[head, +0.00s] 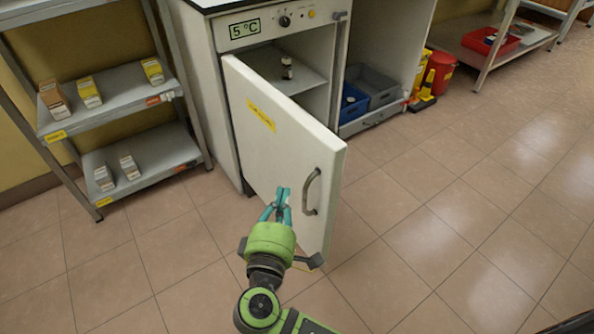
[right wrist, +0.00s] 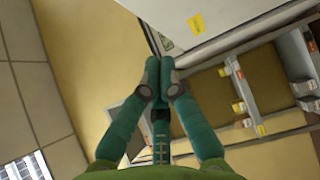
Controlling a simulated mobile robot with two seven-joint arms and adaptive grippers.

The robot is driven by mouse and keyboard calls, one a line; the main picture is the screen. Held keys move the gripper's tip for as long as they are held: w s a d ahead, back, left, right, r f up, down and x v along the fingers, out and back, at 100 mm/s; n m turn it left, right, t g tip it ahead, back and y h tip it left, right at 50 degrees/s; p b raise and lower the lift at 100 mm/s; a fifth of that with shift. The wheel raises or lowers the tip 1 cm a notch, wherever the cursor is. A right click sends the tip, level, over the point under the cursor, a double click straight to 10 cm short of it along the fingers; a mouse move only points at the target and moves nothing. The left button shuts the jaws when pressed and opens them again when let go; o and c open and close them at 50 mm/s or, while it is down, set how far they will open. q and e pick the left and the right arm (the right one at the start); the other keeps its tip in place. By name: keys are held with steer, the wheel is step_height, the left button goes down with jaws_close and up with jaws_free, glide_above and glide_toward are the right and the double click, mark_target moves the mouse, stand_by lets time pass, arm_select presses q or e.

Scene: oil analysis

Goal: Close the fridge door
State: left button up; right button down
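The white fridge door (head: 275,160) stands partly open, hinged at the left of the fridge (head: 270,50), with its free edge swung out toward me. A grey bar handle (head: 311,192) is near that edge, and a yellow label is on the outer face. My right gripper (head: 283,190) has its teal fingers shut and empty, in front of the outer face, left of the handle. I cannot tell whether it touches the door. In the right wrist view the fingertips (right wrist: 159,64) are together, near the door face (right wrist: 225,20). My left gripper is not in view.
A small dark bottle (head: 287,68) stands on the fridge's inner shelf. A metal rack (head: 125,95) with several small boxes is at the left. Crates (head: 370,88), a yellow wet-floor sign and a red bucket (head: 438,72) are at the right. The tiled floor at right is clear.

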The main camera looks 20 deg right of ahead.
glide_toward(309, 144)
steer(key=w+a, duration=0.1)
steer(key=w, duration=0.3)
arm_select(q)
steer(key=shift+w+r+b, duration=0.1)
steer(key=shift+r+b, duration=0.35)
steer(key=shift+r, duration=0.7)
arm_select(e)
steer(key=shift+w+d+f, duration=0.1)
steer(key=shift+w+d, duration=0.2)
steer(key=shift+d, duration=0.4)
steer(key=shift+w+d, duration=0.3)
steer(key=shift+d, duration=0.45)
steer(key=shift+d, duration=0.1)
